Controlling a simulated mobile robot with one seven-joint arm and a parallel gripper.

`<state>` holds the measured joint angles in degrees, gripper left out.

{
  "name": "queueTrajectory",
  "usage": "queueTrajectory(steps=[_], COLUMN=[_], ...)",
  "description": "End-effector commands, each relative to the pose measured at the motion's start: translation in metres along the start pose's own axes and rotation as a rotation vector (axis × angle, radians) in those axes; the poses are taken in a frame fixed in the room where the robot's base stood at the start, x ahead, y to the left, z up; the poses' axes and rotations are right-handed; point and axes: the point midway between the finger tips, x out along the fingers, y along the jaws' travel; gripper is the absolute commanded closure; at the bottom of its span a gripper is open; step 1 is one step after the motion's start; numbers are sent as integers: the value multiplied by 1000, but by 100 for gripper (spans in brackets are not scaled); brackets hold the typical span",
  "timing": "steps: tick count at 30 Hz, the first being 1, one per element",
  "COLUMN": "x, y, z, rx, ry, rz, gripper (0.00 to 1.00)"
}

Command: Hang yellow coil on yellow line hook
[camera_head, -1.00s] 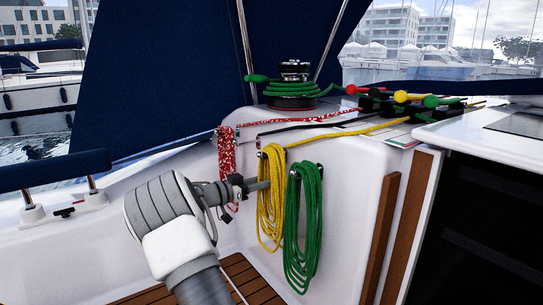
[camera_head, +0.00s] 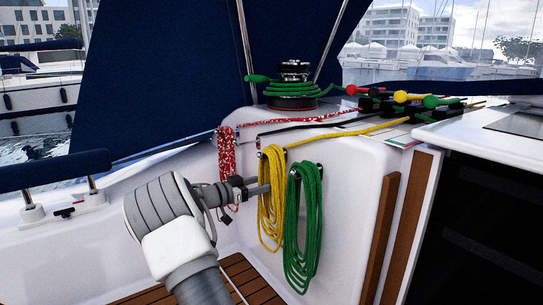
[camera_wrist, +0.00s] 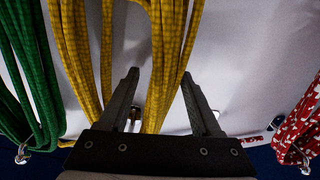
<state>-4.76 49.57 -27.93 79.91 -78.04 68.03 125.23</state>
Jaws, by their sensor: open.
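The yellow coil (camera_head: 271,215) hangs against the white cockpit wall below the yellow line, between the red and green coils. Its top loop is at the small hook (camera_head: 258,146); the exact contact is too small to tell. In the wrist view, the yellow coil (camera_wrist: 165,60) runs down between and beside the fingers. My gripper (camera_head: 266,187) is at the coil's upper part, reaching in from the left. In the wrist view, my gripper (camera_wrist: 160,76) has its two fingers apart, with yellow strands between them and not clamped. A metal hook part (camera_wrist: 134,117) shows between the fingers.
The green coil (camera_head: 303,230) hangs close on the right, and the red-white coil (camera_head: 227,155) close on the left. A winch (camera_head: 292,88) with green rope stands above. The wooden floor (camera_head: 240,280) below is clear.

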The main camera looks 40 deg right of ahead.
Motion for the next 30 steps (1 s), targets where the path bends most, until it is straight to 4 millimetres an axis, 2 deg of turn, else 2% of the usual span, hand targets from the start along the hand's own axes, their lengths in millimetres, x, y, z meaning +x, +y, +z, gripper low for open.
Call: queueTrajectory(steps=[4,8,18,22,25,30], x=[-9,-31,-114,-142,-157,-171], y=[-1,-1,-1,-1,-1,0], z=[-2,-4,-5,-4,-4,-3], rx=[-1,0,0,1,2,2], ry=[2,2,6,5,6,5], rz=[-2,-4,-3,-3,-2,0], gripper=[35,35,35,35,35,35])
